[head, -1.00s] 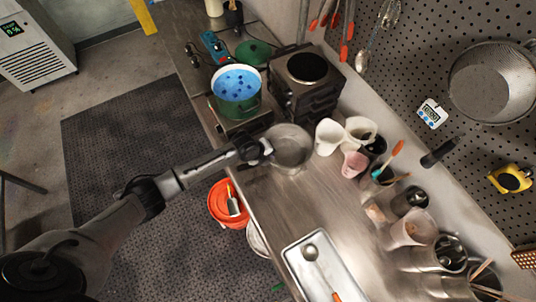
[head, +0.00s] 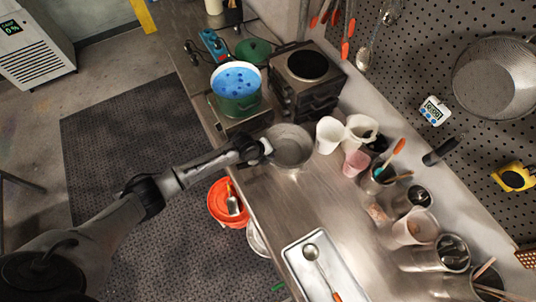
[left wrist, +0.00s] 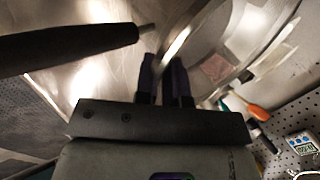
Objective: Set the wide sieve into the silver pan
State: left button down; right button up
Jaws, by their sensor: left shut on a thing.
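My left gripper (head: 266,147) is shut on the near-left rim of a round grey metal vessel, which I take to be the wide sieve (head: 292,148). In the left wrist view, the two fingers (left wrist: 168,78) pinch its thin curved rim (left wrist: 184,38), and a pink shape shows beyond the rim. The silver pan is hard to tell apart from the sieve in the head view; it seems mostly hidden beneath it. I cannot tell whether they touch. A black handle (left wrist: 70,48) with a metal end lies left of the fingers. My right gripper is out of view.
White cups (head: 329,135), a pink cup (head: 356,163) and utensil holders line the right side. A tray (head: 322,270) lies in front; bare bench (head: 290,205) is between. A large mesh strainer (head: 497,78) hangs on the pegboard.

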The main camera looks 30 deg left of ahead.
pick_arm(q)
jog(key=c, duration=1.1)
grip_release()
jog(key=shift+b+v, duration=0.5)
jog(key=shift+v, duration=6.45)
